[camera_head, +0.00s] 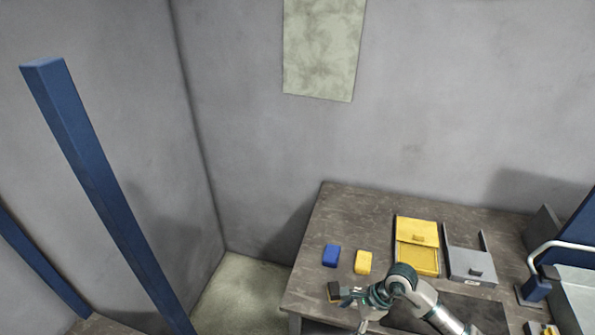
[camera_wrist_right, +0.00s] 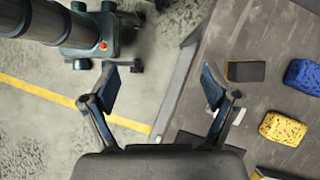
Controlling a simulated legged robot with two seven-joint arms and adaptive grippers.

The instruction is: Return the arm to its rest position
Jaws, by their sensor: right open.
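My right arm comes in from the bottom of the head view, and its gripper (camera_head: 352,305) is at the front left of the table (camera_head: 345,215). In the right wrist view the gripper (camera_wrist_right: 160,88) is open, with nothing between its fingers. One finger shows over the floor and the other over the table edge. A dark block with a tan side (camera_head: 334,291) is close by the gripper on the table; it also shows in the wrist view (camera_wrist_right: 245,72), apart from the fingers. My left gripper is not in view.
A blue sponge (camera_head: 331,255) and a yellow sponge (camera_head: 363,262) lie on the table. A blue clamp-like device with a metal handle (camera_head: 535,288) stands right. A blue post (camera_head: 100,190) rises left.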

